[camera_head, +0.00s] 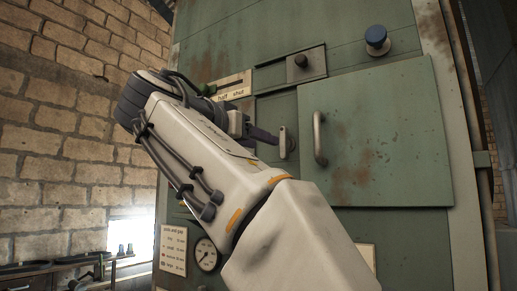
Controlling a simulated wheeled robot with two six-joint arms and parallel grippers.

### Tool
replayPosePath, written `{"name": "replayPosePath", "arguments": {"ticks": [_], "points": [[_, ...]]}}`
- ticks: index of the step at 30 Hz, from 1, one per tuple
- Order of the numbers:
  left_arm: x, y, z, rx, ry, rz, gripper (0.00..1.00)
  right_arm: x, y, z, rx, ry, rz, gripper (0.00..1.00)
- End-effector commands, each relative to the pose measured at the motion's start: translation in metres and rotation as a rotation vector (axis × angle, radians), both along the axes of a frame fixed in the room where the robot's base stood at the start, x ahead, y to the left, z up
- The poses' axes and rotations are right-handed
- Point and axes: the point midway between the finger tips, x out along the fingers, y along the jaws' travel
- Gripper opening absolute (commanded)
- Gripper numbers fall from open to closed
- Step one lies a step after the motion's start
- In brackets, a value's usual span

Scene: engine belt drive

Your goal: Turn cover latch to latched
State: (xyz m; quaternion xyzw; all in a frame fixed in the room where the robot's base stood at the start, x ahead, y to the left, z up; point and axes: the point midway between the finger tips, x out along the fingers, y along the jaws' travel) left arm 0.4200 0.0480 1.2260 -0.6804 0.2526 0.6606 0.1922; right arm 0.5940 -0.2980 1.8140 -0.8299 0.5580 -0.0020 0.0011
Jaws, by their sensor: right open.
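The cover latch (285,142) is a small pale upright piece on the green cabinet front, just left of the cover door (385,140). The door looks flush with the cabinet and has a pale vertical handle (319,138) near its left edge. My right gripper (268,137) is just left of the latch, its dark finger pointing at it. The gripper is open and empty; whether it touches the latch I cannot tell. My right forearm and wrist hide part of the cabinet left of and below the latch. My left gripper is not in view.
A gauge (206,254) and a printed chart (173,250) are at lower left. A brick wall (60,130) and bench (40,268) stand left.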

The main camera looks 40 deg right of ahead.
Motion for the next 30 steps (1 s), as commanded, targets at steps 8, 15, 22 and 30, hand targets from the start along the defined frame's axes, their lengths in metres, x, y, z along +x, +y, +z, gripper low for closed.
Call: {"name": "replayPosePath", "arguments": {"ticks": [8,15,22,30], "points": [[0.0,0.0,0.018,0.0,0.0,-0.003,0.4,0.016,-0.044,0.003,0.0,0.005,-0.004,0.51],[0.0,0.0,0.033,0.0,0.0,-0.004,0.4,0.031,-0.076,0.002,-0.001,0.005,0.0,0.51],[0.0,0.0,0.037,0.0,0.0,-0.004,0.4,0.037,-0.088,0.0,0.0,0.004,0.005,0.51],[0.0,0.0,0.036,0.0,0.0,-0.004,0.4,0.037,-0.088,-0.001,0.0,0.004,0.006,0.4]]}}
